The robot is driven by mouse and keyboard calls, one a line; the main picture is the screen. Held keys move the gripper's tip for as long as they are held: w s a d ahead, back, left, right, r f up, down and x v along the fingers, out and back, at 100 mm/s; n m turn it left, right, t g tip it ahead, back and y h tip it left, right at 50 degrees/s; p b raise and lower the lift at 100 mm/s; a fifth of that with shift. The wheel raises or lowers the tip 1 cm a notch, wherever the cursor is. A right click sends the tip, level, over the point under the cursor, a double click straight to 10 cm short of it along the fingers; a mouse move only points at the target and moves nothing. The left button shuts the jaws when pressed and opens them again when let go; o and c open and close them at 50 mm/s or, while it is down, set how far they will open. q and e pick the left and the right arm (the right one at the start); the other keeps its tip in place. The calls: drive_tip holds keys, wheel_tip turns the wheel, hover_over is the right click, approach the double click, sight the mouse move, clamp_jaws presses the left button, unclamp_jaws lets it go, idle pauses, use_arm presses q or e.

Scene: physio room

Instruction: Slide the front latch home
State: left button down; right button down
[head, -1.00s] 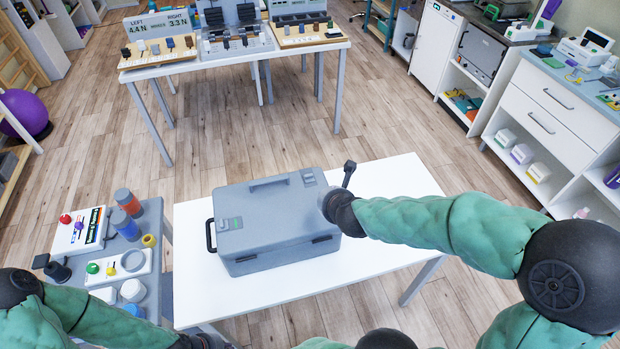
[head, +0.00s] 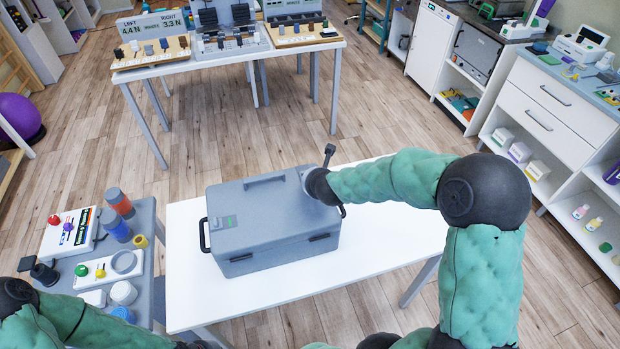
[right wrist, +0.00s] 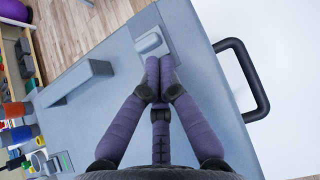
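A grey case (head: 265,222) lies closed on a white table, with a raised grey handle (head: 265,180) along the far side of its lid. Two dark front latches (head: 242,257) (head: 320,237) show on its front face; their exact position is too small to tell. My right gripper (right wrist: 160,68) is over the right part of the lid. Its purple fingers are closed together, tips beside a light grey knob (right wrist: 150,42) on a plate; I cannot tell whether they touch it. In the head view my wrist hides the fingers and knob.
The white table (head: 390,245) is bare right of the case. Black handles stick out at the case's left (head: 204,235) and right (right wrist: 245,80). A grey side table (head: 150,215) at left holds bottles, pots and coloured knobs.

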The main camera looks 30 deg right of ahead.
drive_tip(key=shift+w+d, duration=0.1)
drive_tip(key=shift+w, duration=0.15)
drive_tip(key=shift+w+d, duration=0.2)
drive_tip(key=shift+w, duration=0.55)
drive_tip(key=shift+w+d, duration=0.15)
drive_tip(key=shift+w, duration=0.6)
